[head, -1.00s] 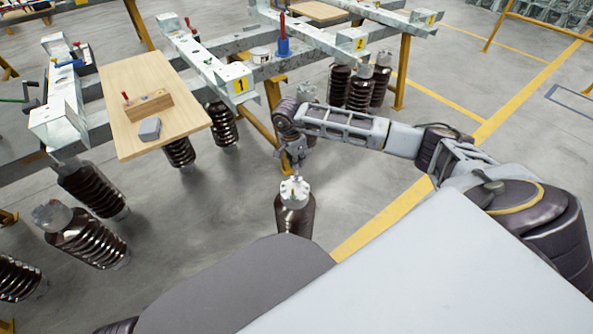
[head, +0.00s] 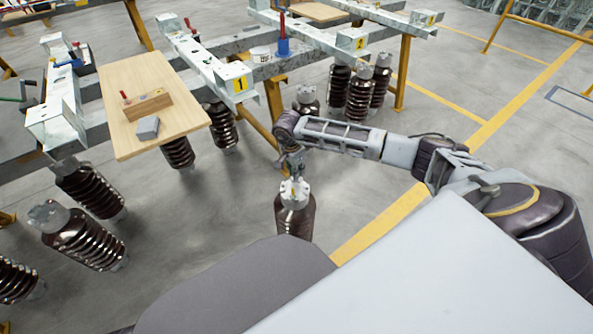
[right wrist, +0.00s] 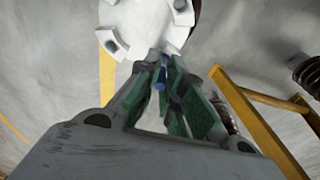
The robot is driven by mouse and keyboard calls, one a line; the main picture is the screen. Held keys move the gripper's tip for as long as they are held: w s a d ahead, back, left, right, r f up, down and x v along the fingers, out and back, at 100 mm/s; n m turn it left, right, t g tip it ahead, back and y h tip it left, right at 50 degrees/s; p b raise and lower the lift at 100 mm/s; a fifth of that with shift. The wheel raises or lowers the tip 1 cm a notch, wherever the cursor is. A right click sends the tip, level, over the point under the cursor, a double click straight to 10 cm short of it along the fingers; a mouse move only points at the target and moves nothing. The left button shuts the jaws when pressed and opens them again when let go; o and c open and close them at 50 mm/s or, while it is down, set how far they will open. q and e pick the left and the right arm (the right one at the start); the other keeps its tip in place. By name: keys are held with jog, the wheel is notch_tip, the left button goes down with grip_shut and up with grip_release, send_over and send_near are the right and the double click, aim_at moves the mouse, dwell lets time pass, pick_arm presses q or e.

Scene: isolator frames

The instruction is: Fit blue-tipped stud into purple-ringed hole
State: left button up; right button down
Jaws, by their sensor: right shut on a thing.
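My right gripper (head: 293,172) points down just above the pale round flange (head: 295,192) on top of a brown ribbed insulator (head: 294,219). In the right wrist view, the gripper's green-padded fingers (right wrist: 160,62) are closed together on a small stud with a blue part (right wrist: 161,77). Most of the stud is hidden between the fingers. The flange (right wrist: 145,22) lies right beyond the fingertips, with several notches or holes around its rim. I cannot make out a purple ring, and I cannot tell whether the stud touches the flange. My left gripper is not in view.
A wooden board (head: 150,105) with a wooden block (head: 148,105) and a grey block (head: 148,127) rests on steel beams at the left. Several brown insulators stand beneath and in front of them. Yellow frame posts (head: 274,103) rise behind my gripper. The floor at right is clear.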

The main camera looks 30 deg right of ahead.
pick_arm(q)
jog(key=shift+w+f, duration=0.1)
pick_arm(e)
jog(key=c, duration=1.5)
grip_release()
jog(key=shift+c, duration=0.2)
jog(key=shift+r, duration=0.65)
pick_arm(q)
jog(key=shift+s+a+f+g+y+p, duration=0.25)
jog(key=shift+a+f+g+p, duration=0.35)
jog(key=shift+p, duration=1.1)
pick_arm(e)
notch_tip(320, 180, up, 11)
jog(key=a, duration=0.1)
jog(key=shift+a+f, duration=0.15)
jog(key=shift+a, duration=0.25)
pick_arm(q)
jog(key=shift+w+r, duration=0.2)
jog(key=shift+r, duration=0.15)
pick_arm(e)
jog(key=shift+s, duration=0.1)
